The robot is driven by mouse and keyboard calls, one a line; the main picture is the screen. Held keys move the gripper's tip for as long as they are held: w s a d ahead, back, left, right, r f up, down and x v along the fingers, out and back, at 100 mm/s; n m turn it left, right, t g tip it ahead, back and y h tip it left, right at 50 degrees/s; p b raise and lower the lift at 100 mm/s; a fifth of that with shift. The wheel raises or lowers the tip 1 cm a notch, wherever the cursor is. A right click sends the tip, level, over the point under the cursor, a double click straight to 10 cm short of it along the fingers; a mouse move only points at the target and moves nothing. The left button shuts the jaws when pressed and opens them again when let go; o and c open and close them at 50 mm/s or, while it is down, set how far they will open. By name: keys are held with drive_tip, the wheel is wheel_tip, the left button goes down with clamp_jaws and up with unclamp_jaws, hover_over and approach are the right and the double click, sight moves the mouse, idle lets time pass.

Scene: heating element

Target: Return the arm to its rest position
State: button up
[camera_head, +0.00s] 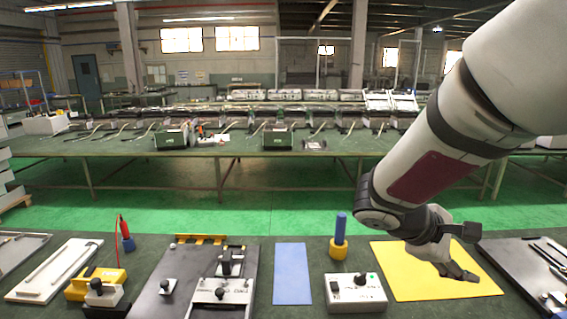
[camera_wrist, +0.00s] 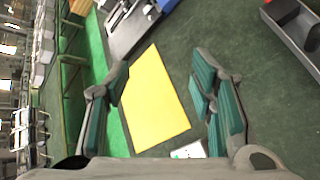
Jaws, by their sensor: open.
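My arm comes in from the upper right of the head view and ends at my gripper (camera_head: 466,254), above the right part of the yellow mat (camera_head: 400,275). In the wrist view, my gripper (camera_wrist: 160,90) has its two teal-padded fingers wide apart with nothing between them. The yellow mat (camera_wrist: 155,105) lies below and beyond the fingers. The gap between gripper and mat is hard to judge.
The near table holds a white control box (camera_head: 355,293), a blue cylinder in a yellow holder (camera_head: 339,248), a blue mat (camera_head: 292,273), a grey fixture plate (camera_head: 150,300) and a yellow device (camera_head: 95,285). A dark tray (camera_head: 520,262) lies right of the yellow mat.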

drive_tip(key=s+a+r+m+t+y, duration=0.1)
drive_tip(key=s+a+r+m+y, duration=0.1)
drive_tip(key=s+a+m+y, duration=0.2)
drive_tip(key=s+a+r+m+t+y, duration=0.2)
drive_tip(key=s+a+m+y, duration=0.3)
drive_tip(key=s+a, duration=0.4)
drive_tip(key=s+r+y, duration=0.1)
drive_tip(key=s, duration=0.3)
drive_tip(key=shift+s+a+y, duration=0.2)
drive_tip(key=shift+a+y, duration=0.15)
drive_tip(key=shift+y, duration=0.05)
drive_tip(key=shift+r, duration=0.1)
